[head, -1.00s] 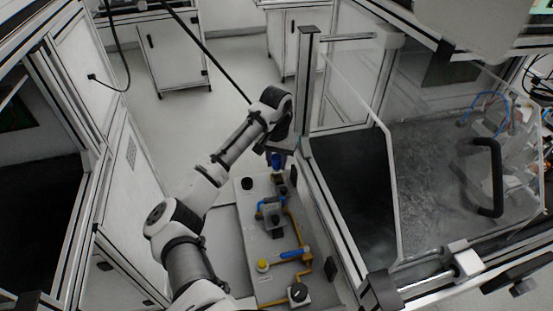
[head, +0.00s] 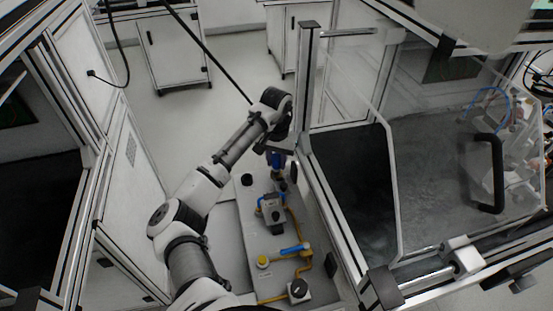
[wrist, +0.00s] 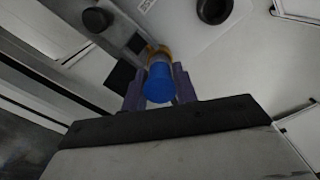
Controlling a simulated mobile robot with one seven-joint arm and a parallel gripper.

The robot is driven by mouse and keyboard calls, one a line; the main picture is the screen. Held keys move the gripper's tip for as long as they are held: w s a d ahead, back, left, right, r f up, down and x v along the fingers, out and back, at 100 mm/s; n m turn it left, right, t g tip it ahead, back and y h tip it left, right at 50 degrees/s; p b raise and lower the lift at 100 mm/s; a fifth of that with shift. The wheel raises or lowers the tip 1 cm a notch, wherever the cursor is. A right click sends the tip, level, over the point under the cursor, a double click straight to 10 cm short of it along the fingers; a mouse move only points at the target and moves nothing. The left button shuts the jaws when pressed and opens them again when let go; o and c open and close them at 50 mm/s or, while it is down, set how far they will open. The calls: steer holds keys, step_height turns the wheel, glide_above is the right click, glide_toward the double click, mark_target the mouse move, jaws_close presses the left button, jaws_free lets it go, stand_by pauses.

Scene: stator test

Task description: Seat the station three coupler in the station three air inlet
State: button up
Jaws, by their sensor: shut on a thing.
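My gripper (head: 276,152) is over the far end of the grey panel in the head view. In the wrist view its two purple fingers (wrist: 160,88) are shut on a blue cylindrical coupler (wrist: 159,82). The coupler also shows as a small blue spot below the gripper in the head view (head: 277,161). A brass-coloured ring (wrist: 158,51) shows at the coupler's far end; I cannot tell whether it belongs to the coupler or to the air inlet. The inlet is not clearly visible, and I cannot tell how far the coupler is in.
A metal post (head: 307,90) and clear guard stand close to the right of my gripper.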

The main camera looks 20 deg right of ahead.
steer(key=shift+f, duration=0.3)
steer(key=o, duration=1.1)
steer(key=shift+r, duration=0.1)
step_height(320, 180, up, 14)
steer(key=shift+f+b, duration=0.2)
steer(key=shift+b, duration=0.25)
